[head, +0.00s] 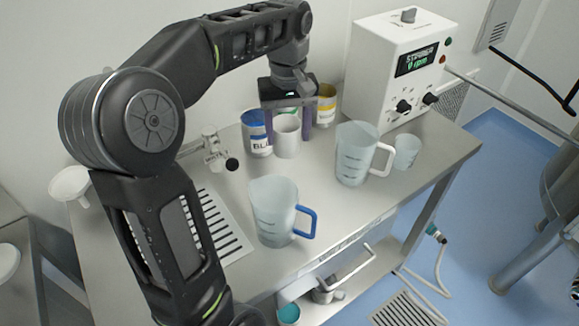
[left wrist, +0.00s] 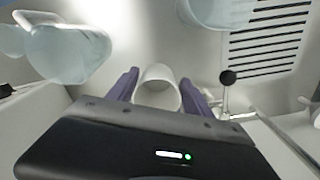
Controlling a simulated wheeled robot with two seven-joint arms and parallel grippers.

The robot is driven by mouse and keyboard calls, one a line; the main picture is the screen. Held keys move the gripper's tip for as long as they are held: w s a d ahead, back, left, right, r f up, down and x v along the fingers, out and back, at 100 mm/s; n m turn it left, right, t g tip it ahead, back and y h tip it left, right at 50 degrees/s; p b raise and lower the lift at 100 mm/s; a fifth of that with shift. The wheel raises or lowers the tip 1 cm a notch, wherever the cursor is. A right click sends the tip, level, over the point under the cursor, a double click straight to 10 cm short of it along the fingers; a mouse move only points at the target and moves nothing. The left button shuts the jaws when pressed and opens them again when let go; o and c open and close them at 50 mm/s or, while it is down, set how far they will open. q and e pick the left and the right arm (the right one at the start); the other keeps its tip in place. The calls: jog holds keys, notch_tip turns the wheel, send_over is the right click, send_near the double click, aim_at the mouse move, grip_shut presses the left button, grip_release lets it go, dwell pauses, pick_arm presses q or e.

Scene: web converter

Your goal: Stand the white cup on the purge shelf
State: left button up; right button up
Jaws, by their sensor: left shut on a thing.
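The white cup (head: 287,140) is upright between the purple fingers of my left gripper (head: 287,122), at the back middle of the steel bench (head: 325,205). The gripper is shut on the cup from above, one finger on each side. In the left wrist view the cup (left wrist: 157,90) shows its open rim between the fingers (left wrist: 158,92). I cannot tell whether its base touches the bench. A lower shelf (head: 335,300) shows under the bench front; I cannot tell whether it is the purge shelf. My right gripper is not in view.
A blue-labelled can (head: 256,140) and a yellow-banded can (head: 326,108) stand close to the cup. A blue-handled jug (head: 272,212), a white-handled jug (head: 353,155) and a small translucent cup (head: 406,152) stand nearer the front and right. A white control box (head: 392,72) stands behind.

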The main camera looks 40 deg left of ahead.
aim_at(288, 155)
pick_arm(q)
jog(key=shift+s+d+r, duration=0.1)
jog(key=shift+f+p, duration=0.3)
jog(key=shift+f, duration=2.85)
notch_tip(288, 155, down, 4)
jog(key=shift+r, duration=0.2)
jog(key=shift+f, duration=0.1)
jog(key=shift+f, duration=0.1)
jog(key=o, duration=1.5)
